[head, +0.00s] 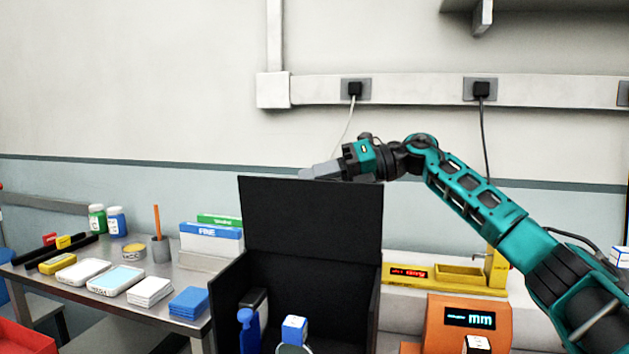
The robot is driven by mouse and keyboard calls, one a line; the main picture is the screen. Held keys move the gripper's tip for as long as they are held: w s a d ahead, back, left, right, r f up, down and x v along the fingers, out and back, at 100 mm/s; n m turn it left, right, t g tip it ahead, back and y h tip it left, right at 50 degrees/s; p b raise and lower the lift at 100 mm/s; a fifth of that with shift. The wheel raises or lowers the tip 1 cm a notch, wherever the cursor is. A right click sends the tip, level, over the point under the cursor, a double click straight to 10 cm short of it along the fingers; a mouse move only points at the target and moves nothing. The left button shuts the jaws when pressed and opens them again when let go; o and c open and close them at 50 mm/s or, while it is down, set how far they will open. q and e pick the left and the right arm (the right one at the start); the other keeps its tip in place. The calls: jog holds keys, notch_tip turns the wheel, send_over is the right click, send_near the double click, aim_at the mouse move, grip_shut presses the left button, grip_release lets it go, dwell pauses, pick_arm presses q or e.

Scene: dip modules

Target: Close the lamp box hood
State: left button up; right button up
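The lamp box (228,283) is a black open box at the lower middle of the head view. Its hood (311,222) is a flat black panel standing raised at the back of the box. My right gripper (316,172) is at the hood's top edge, with its grey fingers pointing left. The fingers look like one grey shape, and I cannot tell whether they are apart or touching the hood. Part of the gripper's lower side seems hidden by the hood's edge. My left gripper is not in view.
Inside the box are a blue item (248,330) and a blue-and-white small box (294,329). A metal table (78,291) with bottles, boxes and a cup is on the left. A yellow device (446,277) and an orange display unit (468,318) stand to the right.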

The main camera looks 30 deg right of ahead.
jog(key=shift+a, duration=0.15)
grip_shut()
dwell(0.4)
